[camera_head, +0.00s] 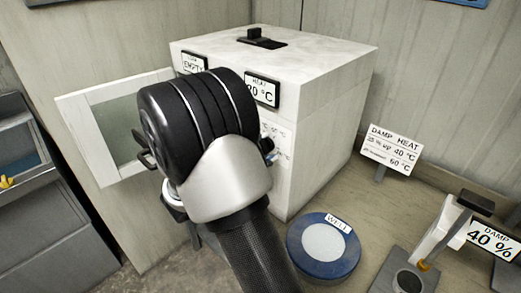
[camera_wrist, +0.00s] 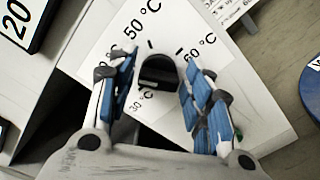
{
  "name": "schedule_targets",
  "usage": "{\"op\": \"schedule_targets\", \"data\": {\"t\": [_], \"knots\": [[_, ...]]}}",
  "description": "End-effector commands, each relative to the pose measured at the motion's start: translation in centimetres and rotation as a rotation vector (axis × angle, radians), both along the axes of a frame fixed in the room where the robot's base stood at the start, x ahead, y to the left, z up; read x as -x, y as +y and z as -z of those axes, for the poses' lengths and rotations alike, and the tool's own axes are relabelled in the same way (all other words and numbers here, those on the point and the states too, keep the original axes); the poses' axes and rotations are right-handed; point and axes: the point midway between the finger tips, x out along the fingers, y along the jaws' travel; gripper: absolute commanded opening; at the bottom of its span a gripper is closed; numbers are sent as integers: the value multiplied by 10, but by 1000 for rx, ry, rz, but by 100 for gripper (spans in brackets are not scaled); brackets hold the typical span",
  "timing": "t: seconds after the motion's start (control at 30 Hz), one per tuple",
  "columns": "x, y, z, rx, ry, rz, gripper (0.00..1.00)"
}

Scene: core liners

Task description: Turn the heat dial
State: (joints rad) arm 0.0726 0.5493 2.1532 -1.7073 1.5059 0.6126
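The heat dial (camera_wrist: 158,72) is a black knob on a white scale plate (camera_wrist: 240,95), marked 30, 50 and 60 °C in the wrist view. My gripper (camera_wrist: 160,65) is open, with its blue-padded fingers on either side of the dial. A narrow gap shows between the dial and each finger; I cannot tell how deep the fingers reach. In the head view my wrist hides the dial and most of the gripper. The white oven box (camera_head: 320,85) carries a HEAT display (camera_head: 262,90) that appears to read 20 °C.
The oven's door (camera_head: 115,130) stands open at the left. A blue round WELL dish (camera_head: 323,247), a DAMP HEAT sign (camera_head: 390,150) and a white stand with a DAMP 40 % display (camera_head: 492,240) are at the right. A black slider (camera_head: 262,38) is on the oven top.

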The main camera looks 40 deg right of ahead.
Motion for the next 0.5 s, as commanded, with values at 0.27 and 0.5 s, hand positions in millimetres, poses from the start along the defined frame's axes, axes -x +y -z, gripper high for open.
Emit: {"op": "schedule_targets", "data": {"t": [0.27,0.5], "knots": [[0,0,0,1,0,0,57],[0,6,0,1,0,-2,57]]}}
